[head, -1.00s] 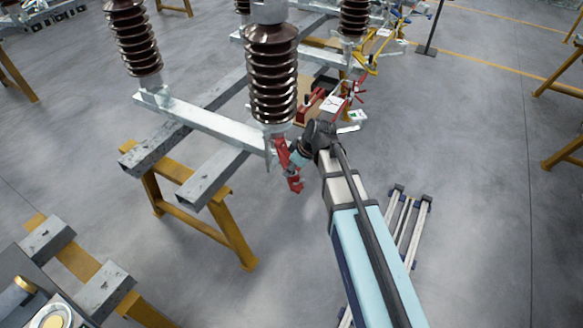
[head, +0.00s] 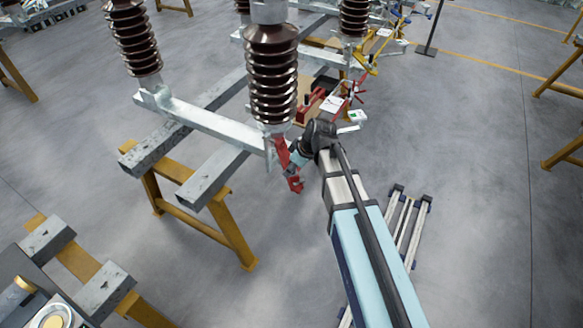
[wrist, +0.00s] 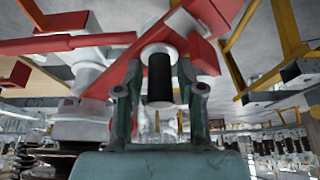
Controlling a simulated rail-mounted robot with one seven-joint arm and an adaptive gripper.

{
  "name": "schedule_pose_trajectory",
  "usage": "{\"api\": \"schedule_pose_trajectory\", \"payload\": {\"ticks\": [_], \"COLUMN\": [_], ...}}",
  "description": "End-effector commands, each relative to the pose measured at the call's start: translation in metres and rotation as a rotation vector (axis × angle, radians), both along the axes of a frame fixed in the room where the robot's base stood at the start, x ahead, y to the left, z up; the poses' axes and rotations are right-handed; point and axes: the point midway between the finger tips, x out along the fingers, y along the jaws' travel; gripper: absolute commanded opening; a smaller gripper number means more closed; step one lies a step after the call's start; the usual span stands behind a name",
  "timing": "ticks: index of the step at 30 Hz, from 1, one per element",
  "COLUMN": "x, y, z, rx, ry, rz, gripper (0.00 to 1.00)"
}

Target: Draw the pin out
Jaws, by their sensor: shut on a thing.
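The pin (wrist: 160,82) shows in the wrist view as a black cylindrical grip with a pale collar above it. It stands between the two fingers of my gripper (wrist: 161,74), which is shut on it. The pin's far part is hidden by the red bracket (wrist: 115,87) at the collar. In the head view my gripper (head: 297,158) is small and partly hidden by my wrist. It is beside the red lever (head: 282,153), below the front brown insulator. The pin cannot be made out in the head view.
Brown ribbed insulators (head: 271,75) stand on galvanised beams (head: 205,126) carried by yellow trestles (head: 233,232). A red bar (wrist: 60,43) crosses the left of the wrist view. A small ladder-like frame (head: 409,222) lies right of my arm. Open floor lies farther right.

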Motion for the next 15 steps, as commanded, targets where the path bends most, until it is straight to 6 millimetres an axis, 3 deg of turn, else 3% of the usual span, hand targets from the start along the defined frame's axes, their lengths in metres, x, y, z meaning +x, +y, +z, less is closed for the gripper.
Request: {"api": "schedule_pose_trajectory", "payload": {"ticks": [15], "x": [0.0], "y": [0.0], "z": [0.023], "rx": [0.0], "ry": [0.0], "rz": [0.0], "gripper": [0.0]}}
